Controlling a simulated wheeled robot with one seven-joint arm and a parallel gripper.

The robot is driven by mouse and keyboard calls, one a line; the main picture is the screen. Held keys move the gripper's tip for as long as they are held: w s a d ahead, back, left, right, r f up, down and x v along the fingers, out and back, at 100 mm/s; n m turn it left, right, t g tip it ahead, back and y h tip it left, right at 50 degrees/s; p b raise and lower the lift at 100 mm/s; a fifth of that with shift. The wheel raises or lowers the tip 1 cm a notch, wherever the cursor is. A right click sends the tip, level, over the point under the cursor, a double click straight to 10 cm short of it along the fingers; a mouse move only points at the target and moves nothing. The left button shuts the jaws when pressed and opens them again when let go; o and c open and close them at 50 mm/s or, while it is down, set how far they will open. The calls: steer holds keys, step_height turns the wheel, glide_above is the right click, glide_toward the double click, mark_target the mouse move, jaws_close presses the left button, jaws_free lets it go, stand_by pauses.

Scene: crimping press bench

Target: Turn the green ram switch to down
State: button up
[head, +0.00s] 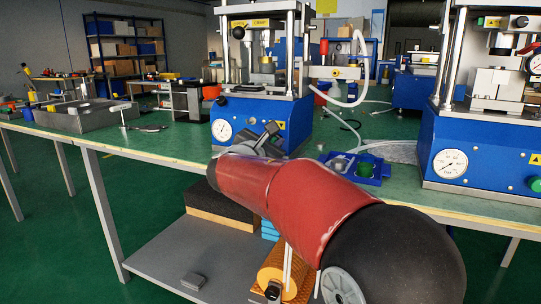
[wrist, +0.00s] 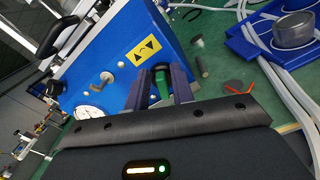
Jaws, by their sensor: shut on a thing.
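The green ram switch (wrist: 161,86) shows between the two fingers of my gripper (wrist: 160,83) in the wrist view. It sits at the front face of the blue press (wrist: 125,45), below a yellow label with up and down arrows (wrist: 143,50). My gripper is shut on the switch, and the fingers cover its sides. In the head view, my gripper (head: 266,136) is at the front of the left blue press (head: 292,118), and the switch is hidden there. I cannot tell exactly which way the switch points.
A pressure gauge (head: 222,130) and a knob (wrist: 107,79) are on the same press front. A blue tray (head: 378,178) with a grey cup (wrist: 294,30) lies to the right. A second blue press (head: 490,150) stands further right. White hoses run over the green bench (head: 170,148).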

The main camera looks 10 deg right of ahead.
steer(key=m+b, duration=0.1)
steer(key=b, duration=0.1)
steer(key=f+m+b, duration=0.1)
steer(key=m+b, duration=0.1)
steer(key=shift+s+d+f+m+b, duration=0.1)
steer(key=shift+f+m+b, duration=0.05)
steer(key=shift+m+b, duration=0.15)
steer(key=m+b, duration=0.3)
steer(key=shift+d, duration=0.1)
steer(key=shift+m, duration=0.4)
steer(key=o, duration=0.7)
steer(key=shift+r, duration=0.2)
steer(key=shift+s, duration=0.15)
steer(key=v, duration=0.7)
steer(key=shift+s+a, duration=0.2)
steer(key=shift+a, duration=0.05)
